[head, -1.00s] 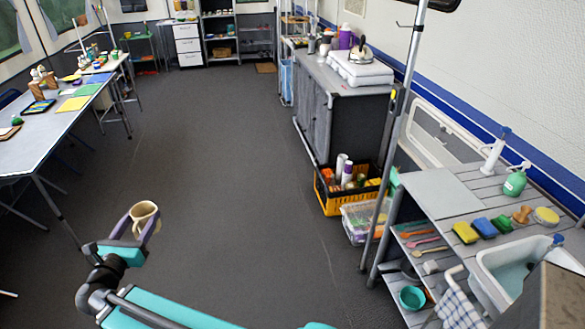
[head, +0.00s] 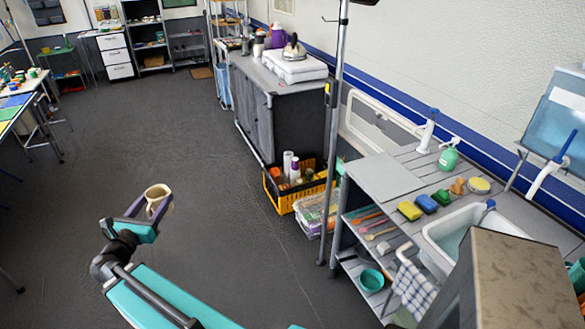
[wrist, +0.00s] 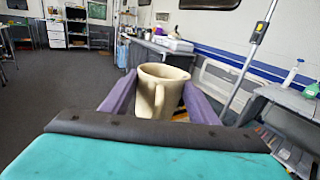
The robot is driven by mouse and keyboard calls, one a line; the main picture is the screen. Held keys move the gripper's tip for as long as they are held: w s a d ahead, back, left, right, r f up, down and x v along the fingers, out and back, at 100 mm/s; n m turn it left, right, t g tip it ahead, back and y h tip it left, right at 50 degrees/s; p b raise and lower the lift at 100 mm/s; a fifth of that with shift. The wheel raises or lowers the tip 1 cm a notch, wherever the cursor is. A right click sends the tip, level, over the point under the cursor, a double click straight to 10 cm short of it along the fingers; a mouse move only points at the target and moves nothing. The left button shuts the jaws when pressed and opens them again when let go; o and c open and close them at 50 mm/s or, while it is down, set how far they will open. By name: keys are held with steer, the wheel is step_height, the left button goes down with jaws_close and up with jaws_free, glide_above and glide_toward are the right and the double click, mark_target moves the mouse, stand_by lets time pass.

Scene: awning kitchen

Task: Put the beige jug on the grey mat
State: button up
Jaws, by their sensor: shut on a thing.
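The beige jug (head: 157,197) is upright in my gripper (head: 152,206), held in the air over the open floor at the lower left of the head view.
On the slatted counter (head: 440,165) beyond the grey sheet are sponges (head: 411,210), a green soap bottle (head: 448,158) and a sink (head: 450,228). An upright pole (head: 334,130) stands at its left end. A yellow crate (head: 283,200) is on the floor. The floor around my arm is clear.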

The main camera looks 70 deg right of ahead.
steer(key=s+d+m+g, duration=0.6)
steer(key=s+d+g, duration=0.3)
steer(key=s+d, duration=2.1)
steer(key=s+d+m+g+y, duration=0.1)
steer(key=s+d+m+g, duration=0.1)
steer(key=s, duration=1)
steer(key=s+d+m+g+y, duration=0.1)
steer(key=s+d+g, duration=0.2)
steer(key=s, duration=1)
steer(key=s+d+m+g+y, duration=0.2)
steer(key=s+d, duration=0.1)
steer(key=s, duration=1)
steer(key=shift+d+f+m+g+b, duration=0.25)
steer(key=shift+f+m+g+b, duration=0.05)
steer(key=shift+f+b, duration=0.15)
steer(key=shift+w+d+b, duration=0.1)
steer(key=shift+w+b, duration=0.05)
steer(key=shift+b, duration=0.25)
